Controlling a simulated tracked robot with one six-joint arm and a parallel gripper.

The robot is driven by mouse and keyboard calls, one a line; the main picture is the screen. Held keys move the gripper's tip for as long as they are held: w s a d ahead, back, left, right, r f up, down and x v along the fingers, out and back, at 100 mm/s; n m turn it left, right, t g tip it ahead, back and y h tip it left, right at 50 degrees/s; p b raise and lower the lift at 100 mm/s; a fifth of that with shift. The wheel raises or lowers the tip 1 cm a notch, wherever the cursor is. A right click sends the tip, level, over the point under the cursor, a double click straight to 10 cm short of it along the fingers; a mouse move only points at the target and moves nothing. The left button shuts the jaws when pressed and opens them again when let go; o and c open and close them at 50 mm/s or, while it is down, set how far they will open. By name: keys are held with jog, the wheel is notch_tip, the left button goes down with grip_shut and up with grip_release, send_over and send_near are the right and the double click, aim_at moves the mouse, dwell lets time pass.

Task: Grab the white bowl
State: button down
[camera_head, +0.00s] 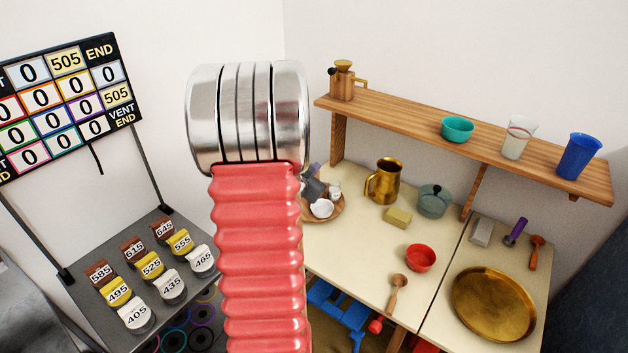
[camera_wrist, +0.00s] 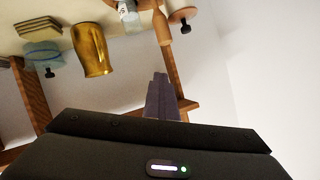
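A small white round vessel (camera_head: 321,208), likely the white bowl, sits on a round wooden plate (camera_head: 333,216) at the left of the counter, just right of my arm. My arm and gripper partly cover that area. My gripper (camera_head: 313,187) shows as a small dark shape above and beside the white vessel. In the wrist view, the grey-purple fingers (camera_wrist: 163,95) lie close together with no gap seen and nothing between them. I cannot make out the white bowl in the wrist view.
A brass pitcher (camera_head: 383,181), yellow block (camera_head: 397,218), lidded glass pot (camera_head: 434,200) and red bowl (camera_head: 421,258) stand on the counter. A wooden shelf (camera_head: 400,113) above holds a teal bowl (camera_head: 457,129) and cups. A numbered button panel (camera_head: 150,275) is at left.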

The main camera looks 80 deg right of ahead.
jog(key=shift+r, duration=0.4)
jog(key=c, duration=2.5)
grip_release()
jog(key=o, duration=2)
jog(key=shift+a, duration=0.1)
jog(key=shift+v, duration=6.8)
jog(key=shift+w, duration=0.1)
jog(key=shift+c, duration=0.4)
